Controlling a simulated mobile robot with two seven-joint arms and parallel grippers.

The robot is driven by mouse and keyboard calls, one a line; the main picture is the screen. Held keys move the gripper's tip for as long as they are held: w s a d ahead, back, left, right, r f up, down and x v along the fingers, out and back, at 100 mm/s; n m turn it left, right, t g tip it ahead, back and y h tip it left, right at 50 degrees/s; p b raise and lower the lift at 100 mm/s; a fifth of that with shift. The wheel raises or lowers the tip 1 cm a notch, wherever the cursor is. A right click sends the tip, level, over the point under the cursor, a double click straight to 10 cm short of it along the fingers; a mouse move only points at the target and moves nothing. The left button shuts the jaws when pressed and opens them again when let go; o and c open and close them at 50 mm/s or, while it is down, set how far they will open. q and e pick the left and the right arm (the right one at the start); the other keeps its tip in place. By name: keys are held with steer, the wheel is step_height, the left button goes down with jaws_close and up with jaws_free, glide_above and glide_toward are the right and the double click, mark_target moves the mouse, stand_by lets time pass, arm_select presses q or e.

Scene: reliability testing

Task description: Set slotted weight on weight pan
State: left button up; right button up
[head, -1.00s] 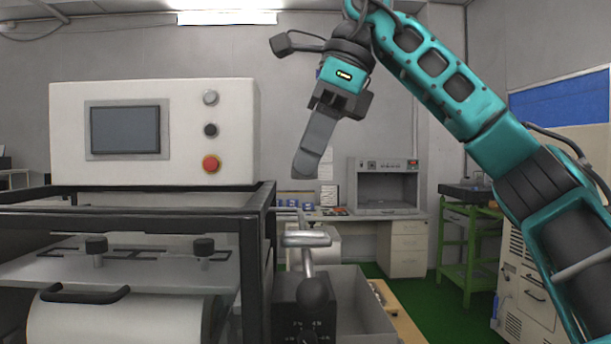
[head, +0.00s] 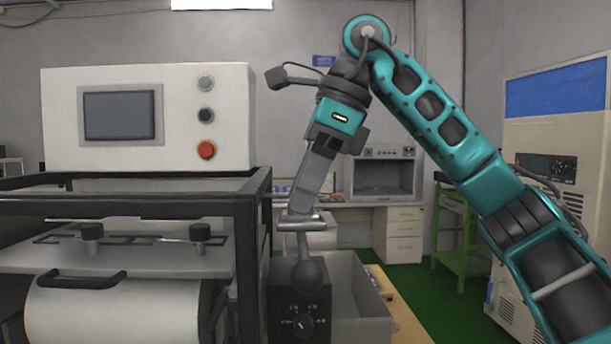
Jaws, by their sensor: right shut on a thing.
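The weight pan (head: 301,225) is a small silver plate above a dark ball-ended lever, over a black box with a dial. My right gripper (head: 301,211) points down with its grey fingers just over the pan. It is shut on the slotted weight, which is mostly hidden by the fingers and hard to tell from the silver pan. I cannot tell whether the weight touches the pan. My left gripper is not in view.
A white control unit (head: 225,130) with a screen and red button stands on a black frame (head: 245,205) close to the left of the pan. A grey open bin (head: 358,300) lies to the right. A desk with drawers (head: 404,235) is behind.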

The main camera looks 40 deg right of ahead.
steer(key=o, duration=1.2)
steer(key=shift+c, duration=0.2)
steer(key=v, duration=1.3)
stand_by(0.5)
